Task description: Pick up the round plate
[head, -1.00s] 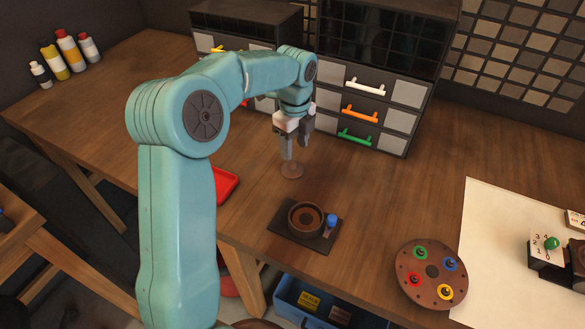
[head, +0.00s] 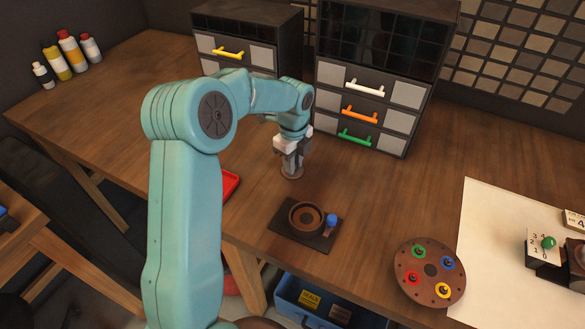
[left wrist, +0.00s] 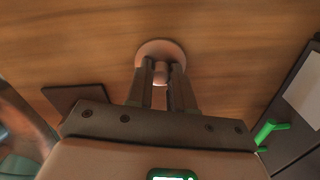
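A small round brown plate (head: 292,171) with a short peg on top lies on the wooden table, in front of the drawer cabinets. My left gripper (head: 291,165) points down right over it. In the left wrist view the plate (left wrist: 160,49) lies just beyond the fingertips, and its peg (left wrist: 161,73) is between the two fingers (left wrist: 161,76). A narrow gap shows between the fingers, and I cannot tell whether they press on the peg. The plate rests on or very close to the table. My right gripper is not in view.
A round cup on a dark square mat (head: 326,242) with a blue knob stands in front. A brown disc with coloured rings (head: 431,270) is at the front right. A red tray (head: 230,184) is partly behind my arm. Cabinets (head: 399,130) stand behind. Table right of the gripper is clear.

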